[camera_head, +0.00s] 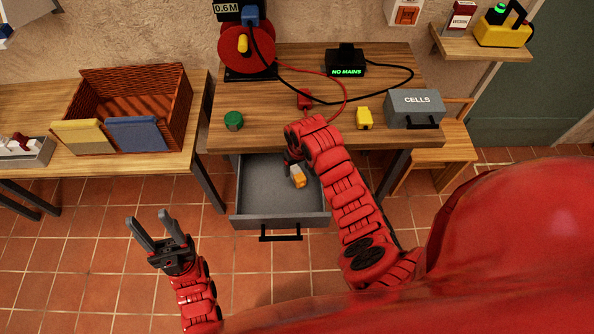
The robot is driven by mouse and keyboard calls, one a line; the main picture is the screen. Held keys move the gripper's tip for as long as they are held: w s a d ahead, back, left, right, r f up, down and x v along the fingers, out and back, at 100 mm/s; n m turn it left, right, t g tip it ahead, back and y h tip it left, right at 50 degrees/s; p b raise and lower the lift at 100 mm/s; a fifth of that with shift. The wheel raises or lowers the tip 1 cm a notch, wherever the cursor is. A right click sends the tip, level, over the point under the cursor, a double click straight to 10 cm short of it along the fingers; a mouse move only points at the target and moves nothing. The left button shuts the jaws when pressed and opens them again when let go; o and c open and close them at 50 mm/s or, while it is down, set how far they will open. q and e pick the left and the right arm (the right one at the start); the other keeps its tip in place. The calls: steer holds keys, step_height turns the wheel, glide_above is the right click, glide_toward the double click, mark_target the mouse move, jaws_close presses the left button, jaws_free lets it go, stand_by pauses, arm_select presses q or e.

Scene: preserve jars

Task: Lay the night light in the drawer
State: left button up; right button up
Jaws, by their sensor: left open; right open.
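A small orange and pale piece (299,178), which I take for the night light, shows inside the grey drawer (258,207). The drawer is pulled out below the wooden table and has a black front handle. My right gripper (291,164) is open over the drawer, right beside the orange piece. My arm partly hides the jaws, and I cannot tell whether they touch the piece. My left gripper (148,217) is open and empty above the tiled floor, left of the drawer.
On the table (260,135) are a green round piece (234,121), a yellow block (364,118), a red plug (304,98), a grey CELLS box (414,107), a black NO MAINS unit (345,62) and a red cable reel (246,48). A wicker basket (133,88) stands left.

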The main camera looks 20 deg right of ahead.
mark_target(298, 173)
steer(key=r, duration=0.2)
steer(key=r+b, duration=0.1)
steer(key=r, duration=0.1)
steer(key=shift+s+r, duration=0.2)
steer(key=shift+r, duration=0.05)
steer(key=r, duration=0.1)
steer(key=r+p, duration=0.1)
steer(key=r, duration=0.1)
steer(key=r+p, duration=0.1)
steer(key=shift+s+r, duration=0.35)
